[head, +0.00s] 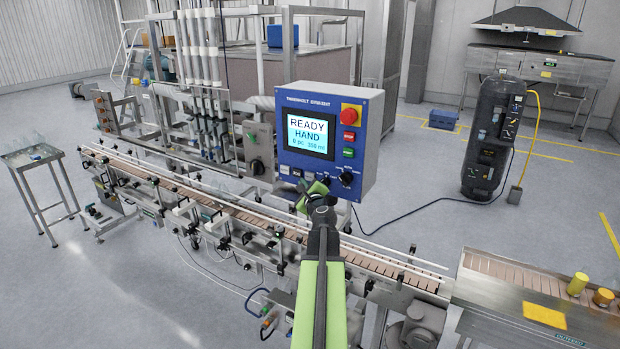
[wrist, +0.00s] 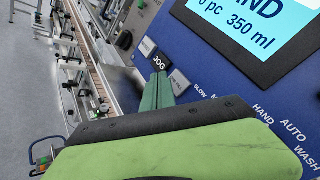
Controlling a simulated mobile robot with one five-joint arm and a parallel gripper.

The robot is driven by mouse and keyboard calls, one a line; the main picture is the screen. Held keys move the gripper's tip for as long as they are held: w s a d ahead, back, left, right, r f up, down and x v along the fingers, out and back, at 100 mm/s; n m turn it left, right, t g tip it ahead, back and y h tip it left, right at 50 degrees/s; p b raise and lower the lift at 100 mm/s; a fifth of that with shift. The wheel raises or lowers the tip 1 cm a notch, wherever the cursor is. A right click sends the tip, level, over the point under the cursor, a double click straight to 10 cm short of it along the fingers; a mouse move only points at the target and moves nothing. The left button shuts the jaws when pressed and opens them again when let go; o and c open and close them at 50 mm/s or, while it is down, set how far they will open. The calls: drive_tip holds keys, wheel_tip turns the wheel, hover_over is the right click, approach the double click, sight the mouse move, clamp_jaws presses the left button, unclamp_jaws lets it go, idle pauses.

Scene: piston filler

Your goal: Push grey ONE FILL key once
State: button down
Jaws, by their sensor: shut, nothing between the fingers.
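The blue control panel (head: 332,170) has a lit screen (head: 307,135) reading READY, HAND and 350 ml. In the wrist view, a light grey key marked FILL (wrist: 181,82) sits on the panel (wrist: 215,60), beside a darker key marked JOG (wrist: 160,62). My gripper (head: 311,189) is at the panel's lower edge in the head view. In the wrist view its green fingers (wrist: 159,77) are shut and empty, with the tips just below JOG and left of FILL. They overlap the FILL key's edge; I cannot tell whether they touch it.
A black selector knob (head: 346,178), a green button (head: 348,152), a red button (head: 350,135) and a red emergency stop (head: 351,113) are on the panel's right side. The conveyor (head: 390,272) runs below.

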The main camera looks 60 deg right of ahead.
drive_tip(key=a, duration=0.3)
drive_tip(key=shift+a, duration=0.4)
idle(0.4)
drive_tip(key=shift+w, duration=0.1)
